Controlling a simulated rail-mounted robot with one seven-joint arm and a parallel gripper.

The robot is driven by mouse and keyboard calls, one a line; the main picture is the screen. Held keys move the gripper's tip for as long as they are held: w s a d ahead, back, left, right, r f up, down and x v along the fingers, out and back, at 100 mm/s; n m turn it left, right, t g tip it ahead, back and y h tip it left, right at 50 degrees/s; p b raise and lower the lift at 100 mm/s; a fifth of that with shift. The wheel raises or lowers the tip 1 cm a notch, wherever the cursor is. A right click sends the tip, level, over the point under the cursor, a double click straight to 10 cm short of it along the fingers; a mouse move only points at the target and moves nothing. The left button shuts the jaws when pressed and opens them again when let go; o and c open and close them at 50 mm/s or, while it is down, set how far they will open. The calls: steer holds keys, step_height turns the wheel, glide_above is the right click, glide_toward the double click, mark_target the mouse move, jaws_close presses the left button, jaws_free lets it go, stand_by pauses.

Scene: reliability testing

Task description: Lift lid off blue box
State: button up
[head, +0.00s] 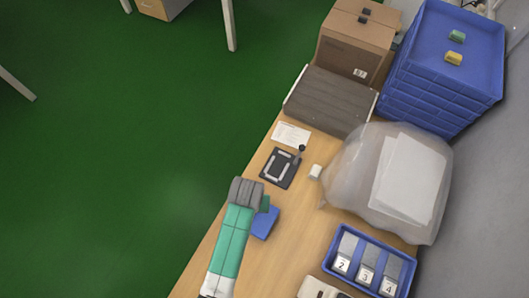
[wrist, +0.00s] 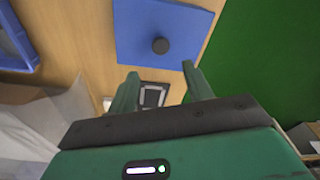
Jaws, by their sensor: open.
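The blue box's flat square lid (wrist: 135,30) fills the upper middle of the wrist view, with a dark round knob (wrist: 160,46) on it. In the head view the blue box (head: 265,223) is on the wooden table, partly hidden by my arm. My gripper (wrist: 161,82) is open and empty, its two green fingers spread apart. In the wrist view the knob lies beyond the fingertips, roughly centred between them, not gripped. In the head view a green part of my gripper (head: 265,204) shows beside the box; its fingertips are not clear.
A blue tray (head: 333,274) with numbered compartments stands to the right. A black framed plate (head: 268,177), a small white block (head: 316,171) and a large translucent bag (head: 350,165) lie beyond the box. Stacked blue crates (head: 425,95) stand at the back. Green floor is open left.

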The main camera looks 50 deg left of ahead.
steer(key=shift+s+f, duration=0.15)
steer(key=shift+s, duration=0.05)
step_height(320, 180, down, 2)
step_height(320, 180, down, 5)
steer(key=shift+a+f+b, duration=0.15)
steer(key=shift+b, duration=0.2)
steer(key=shift+w, duration=0.1)
steer(key=c, duration=1.1)
